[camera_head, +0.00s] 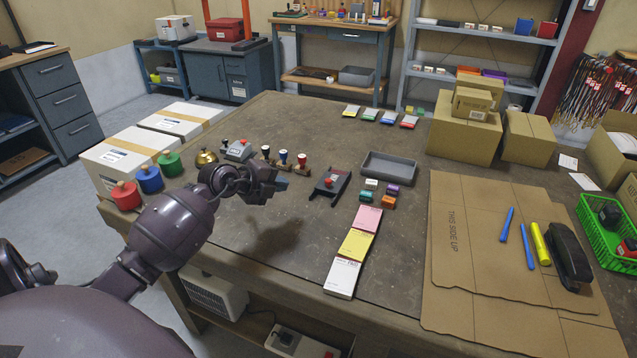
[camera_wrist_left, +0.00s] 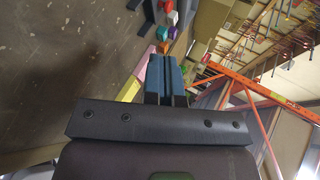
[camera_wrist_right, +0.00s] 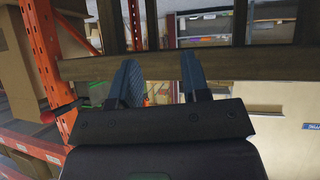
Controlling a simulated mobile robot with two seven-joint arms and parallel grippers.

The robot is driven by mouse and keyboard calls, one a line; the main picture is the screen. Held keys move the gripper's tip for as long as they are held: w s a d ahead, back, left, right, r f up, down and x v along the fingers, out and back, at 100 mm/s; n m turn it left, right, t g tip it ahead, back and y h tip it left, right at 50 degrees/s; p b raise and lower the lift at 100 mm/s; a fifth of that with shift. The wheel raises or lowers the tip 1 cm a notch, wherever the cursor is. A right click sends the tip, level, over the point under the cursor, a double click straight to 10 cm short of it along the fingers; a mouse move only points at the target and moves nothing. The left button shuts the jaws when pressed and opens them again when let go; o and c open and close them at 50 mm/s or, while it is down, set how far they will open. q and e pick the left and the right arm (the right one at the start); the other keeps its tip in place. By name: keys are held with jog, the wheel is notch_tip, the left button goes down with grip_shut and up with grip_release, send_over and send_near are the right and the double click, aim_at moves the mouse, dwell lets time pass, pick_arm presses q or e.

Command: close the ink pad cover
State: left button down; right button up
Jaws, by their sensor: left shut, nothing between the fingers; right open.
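A similar grey piece with a red part (camera_head: 237,151) lies further left, behind my left arm. My left gripper (camera_head: 281,184) hovers above the table to the left of the dark case, apart from it. Its blue fingers are together and empty in the left wrist view (camera_wrist_left: 164,62). My right gripper (camera_wrist_right: 160,75) is open and empty, outside the head view, facing wooden bars.
A grey tray (camera_head: 389,167), small coloured blocks (camera_head: 390,199) and paper pads (camera_head: 355,244) lie to the right. Bare table shows in front of the gripper.

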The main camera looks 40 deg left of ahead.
pick_arm(q)
jog(key=b, duration=0.3)
send_near(326, 182)
jog(key=f, duration=0.1)
jog(key=w+f, duration=0.2)
jog(key=shift+w+d+f, duration=0.25)
jog(key=shift+w+d+f+b, duration=0.1)
jog(key=shift+w+b, duration=0.1)
jog(key=shift+w, duration=0.3)
jog(key=shift+w+d+b, duration=0.1)
jog(key=shift+w+b, duration=0.05)
jog(key=shift+w, duration=0.4)
jog(key=shift+w+d, duration=0.1)
jog(key=shift+w, duration=0.25)
jog(key=shift+w+d, duration=0.1)
jog(key=shift+w, duration=0.35)
pick_arm(e)
jog(key=shift+s+d+f, duration=0.1)
jog(key=shift+f, duration=1.75)
jog(key=shift+s, duration=0.1)
